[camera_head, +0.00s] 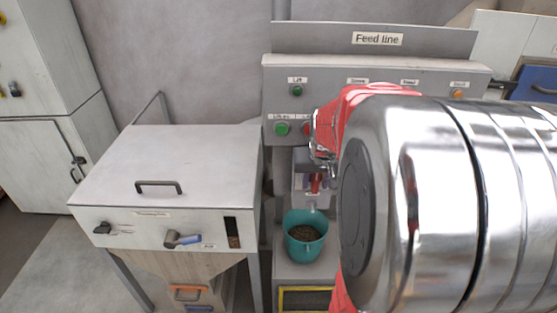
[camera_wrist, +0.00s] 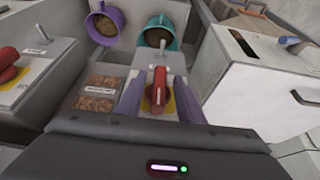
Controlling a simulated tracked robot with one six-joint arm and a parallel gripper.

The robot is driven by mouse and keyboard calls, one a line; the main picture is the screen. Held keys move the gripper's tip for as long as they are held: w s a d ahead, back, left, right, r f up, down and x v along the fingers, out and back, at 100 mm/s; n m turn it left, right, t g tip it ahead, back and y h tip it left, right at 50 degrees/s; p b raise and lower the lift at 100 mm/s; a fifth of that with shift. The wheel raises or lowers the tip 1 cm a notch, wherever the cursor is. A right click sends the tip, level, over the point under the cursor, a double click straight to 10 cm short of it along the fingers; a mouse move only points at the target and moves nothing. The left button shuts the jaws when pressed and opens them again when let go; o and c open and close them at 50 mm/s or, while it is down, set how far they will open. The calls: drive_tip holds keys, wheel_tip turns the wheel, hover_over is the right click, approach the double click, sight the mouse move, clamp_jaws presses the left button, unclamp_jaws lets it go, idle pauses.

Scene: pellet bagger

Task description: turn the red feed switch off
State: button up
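A red switch handle (camera_wrist: 160,84) stands on a yellow plate on a grey box in the wrist view. My gripper (camera_wrist: 160,90) is open, with one finger on each side of the handle. A gap shows between the handle and each finger, and I cannot tell how deep the fingers reach. In the head view a small red handle (camera_head: 316,183) shows on a pale box above a teal bucket; my arm hides much of that area and my fingers.
A second red handle (camera_wrist: 8,66) sits on a box at the left. Teal (camera_wrist: 160,34) and purple (camera_wrist: 104,24) buckets hold pellets beyond the switch. A white hopper cabinet (camera_head: 165,165) stands at left. The Feed line panel (camera_head: 375,65) carries several buttons.

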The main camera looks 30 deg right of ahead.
drive_tip(key=shift+f, duration=0.2)
drive_tip(key=shift+c, duration=0.7)
drive_tip(key=shift+w+r, duration=0.15)
clamp_jaws()
